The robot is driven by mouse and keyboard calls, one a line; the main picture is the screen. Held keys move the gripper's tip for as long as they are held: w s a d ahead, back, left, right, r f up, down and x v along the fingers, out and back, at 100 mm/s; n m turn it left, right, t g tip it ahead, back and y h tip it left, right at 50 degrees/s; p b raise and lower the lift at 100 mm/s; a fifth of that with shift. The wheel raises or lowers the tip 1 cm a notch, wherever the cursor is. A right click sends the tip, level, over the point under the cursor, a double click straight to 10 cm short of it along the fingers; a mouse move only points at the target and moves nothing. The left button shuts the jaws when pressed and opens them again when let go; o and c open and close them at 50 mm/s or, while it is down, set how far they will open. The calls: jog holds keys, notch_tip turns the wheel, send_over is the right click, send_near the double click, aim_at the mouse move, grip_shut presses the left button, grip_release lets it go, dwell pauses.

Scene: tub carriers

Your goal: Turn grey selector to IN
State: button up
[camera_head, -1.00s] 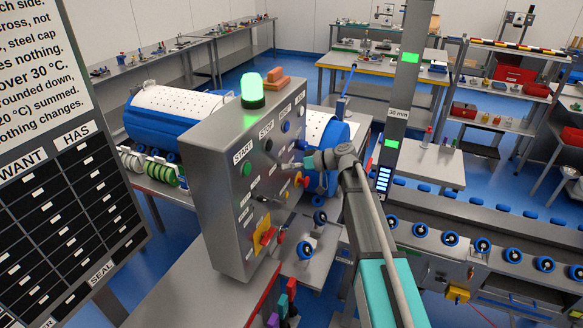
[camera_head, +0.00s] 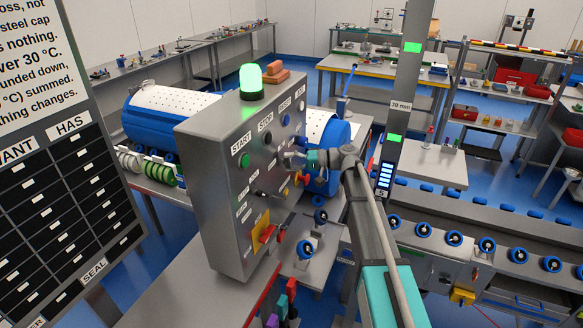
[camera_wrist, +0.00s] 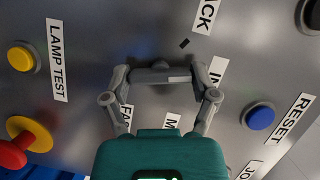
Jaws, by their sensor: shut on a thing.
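The grey selector (camera_wrist: 158,73) sits on the grey control panel (camera_head: 222,200), between my fingertips in the wrist view. My gripper (camera_wrist: 160,78) is shut on it; it also shows in the head view (camera_head: 290,160) at the panel face. The label beside the selector's right side (camera_wrist: 217,70) reads IN as far as it shows. A label ending in CK (camera_wrist: 207,15) lies above, with a small dark mark (camera_wrist: 184,43) near it. My gripper covers parts of the labels below. Which way the selector points is unclear. In the head view my gripper hides the selector.
Close by on the panel are a yellow lamp-test button (camera_wrist: 21,58), a blue reset button (camera_wrist: 259,117) and a red knob on a yellow disc (camera_wrist: 20,145). A green beacon (camera_head: 251,80) is lit on top. A roller conveyor (camera_head: 480,245) lies to the right.

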jog(key=shift+s+f+m+y+b, duration=0.1)
jog(key=shift+m+y+b, duration=0.6)
jog(key=shift+m, duration=0.6)
jog(key=o, duration=1)
jog(key=shift+a, duration=0.15)
jog(key=shift+d, duration=0.25)
